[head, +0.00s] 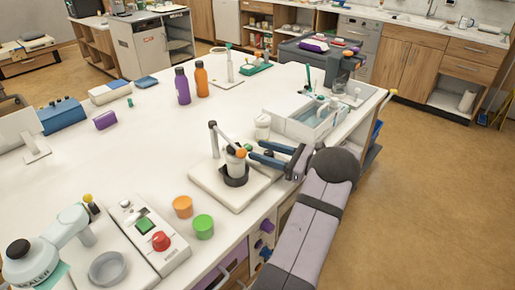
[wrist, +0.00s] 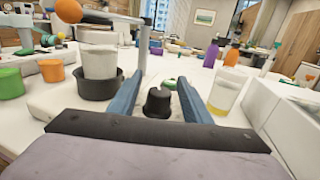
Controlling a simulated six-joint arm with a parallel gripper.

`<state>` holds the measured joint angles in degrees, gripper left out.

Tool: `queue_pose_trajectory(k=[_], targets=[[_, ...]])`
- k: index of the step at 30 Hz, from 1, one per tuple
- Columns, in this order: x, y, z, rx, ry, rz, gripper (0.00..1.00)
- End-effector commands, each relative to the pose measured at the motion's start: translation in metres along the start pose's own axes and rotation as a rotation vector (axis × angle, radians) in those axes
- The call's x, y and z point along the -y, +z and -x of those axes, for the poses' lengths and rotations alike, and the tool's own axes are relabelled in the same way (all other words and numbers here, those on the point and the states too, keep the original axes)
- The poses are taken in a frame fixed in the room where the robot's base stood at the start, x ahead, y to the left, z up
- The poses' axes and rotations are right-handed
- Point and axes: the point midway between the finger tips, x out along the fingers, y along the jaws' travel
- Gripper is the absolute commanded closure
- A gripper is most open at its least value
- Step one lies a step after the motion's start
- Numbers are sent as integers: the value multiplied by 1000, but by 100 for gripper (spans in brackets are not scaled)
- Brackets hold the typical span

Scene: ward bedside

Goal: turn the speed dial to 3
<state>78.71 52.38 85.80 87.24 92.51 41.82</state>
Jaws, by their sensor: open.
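A black knob (wrist: 158,103), which looks like the speed dial, stands between the fingers of my gripper (wrist: 161,84) in the wrist view. The gripper is open, one blue finger on each side of the knob; I cannot tell whether either touches it. No scale or number is readable on it. In the head view my gripper (head: 254,151) reaches in from the right over a device with a white base (head: 212,184). The knob cannot be made out there. The device carries a white cup (head: 235,164) in a black holder (head: 236,181), under an arm with an orange ball.
Orange (head: 182,206) and green (head: 203,227) pots stand in front of the device, beside a control box (head: 138,222) with a red knob. A white divided bin (head: 303,125) and a small jar (head: 262,127) stand close behind my gripper. The table's middle is clear.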

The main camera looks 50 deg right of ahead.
Motion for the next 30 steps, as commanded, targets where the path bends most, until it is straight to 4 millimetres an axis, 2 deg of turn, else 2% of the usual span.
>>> queue_pose_trajectory(k=[6,16,17,21,22,30], targets=[[0,0,-18,0,1,1,56],[0,0,-21,0,0,1,56],[0,0,-21,0,0,1,60],[0,0,-21,0,0,1,94],[0,0,-21,0,0,1,97],[1,0,-20,-1,-20,0,97]])
